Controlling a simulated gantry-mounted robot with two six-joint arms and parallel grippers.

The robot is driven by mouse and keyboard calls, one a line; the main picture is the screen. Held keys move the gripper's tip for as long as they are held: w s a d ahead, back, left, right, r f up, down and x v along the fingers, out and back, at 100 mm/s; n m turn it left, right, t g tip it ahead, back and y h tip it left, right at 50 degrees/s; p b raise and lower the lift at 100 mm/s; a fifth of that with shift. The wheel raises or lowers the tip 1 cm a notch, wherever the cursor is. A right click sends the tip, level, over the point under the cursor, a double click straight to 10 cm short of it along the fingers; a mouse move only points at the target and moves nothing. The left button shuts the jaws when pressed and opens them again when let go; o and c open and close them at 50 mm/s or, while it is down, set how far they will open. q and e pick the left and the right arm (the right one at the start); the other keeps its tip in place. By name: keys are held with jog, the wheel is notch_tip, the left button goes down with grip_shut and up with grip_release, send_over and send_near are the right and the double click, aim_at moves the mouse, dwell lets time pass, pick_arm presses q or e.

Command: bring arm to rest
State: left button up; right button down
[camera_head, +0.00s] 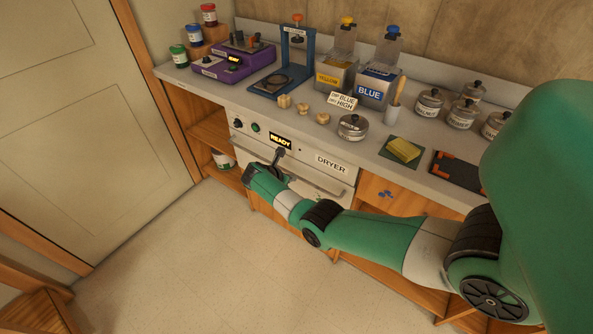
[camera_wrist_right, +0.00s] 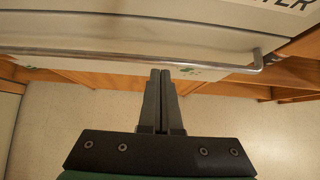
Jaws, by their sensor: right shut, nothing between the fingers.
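My right arm (camera_head: 375,236) comes in from the right and reaches across the front of the counter. My right gripper (camera_head: 280,153) is shut and empty, close to the front of the dryer (camera_head: 332,163). In the right wrist view the two fingers (camera_wrist_right: 160,73) lie together, with their tips close to the dryer's long metal handle bar (camera_wrist_right: 130,54). I cannot tell whether the tips touch the bar. My left gripper is not in view.
The counter above holds a purple device (camera_head: 232,60), a blue press (camera_head: 284,65), yellow and blue containers, several lidded pots, a sponge (camera_head: 404,150) and a dark tray (camera_head: 458,172). Open shelves flank the dryer. The floor (camera_head: 170,260) at left is clear, beside a door (camera_head: 80,120).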

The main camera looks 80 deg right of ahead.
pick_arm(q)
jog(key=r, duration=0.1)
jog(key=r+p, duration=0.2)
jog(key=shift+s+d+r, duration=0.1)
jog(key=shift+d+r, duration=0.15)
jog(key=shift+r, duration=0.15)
pick_arm(e)
jog(key=v, duration=0.7)
jog(key=shift+d+r, duration=0.25)
jog(key=shift+s, duration=0.1)
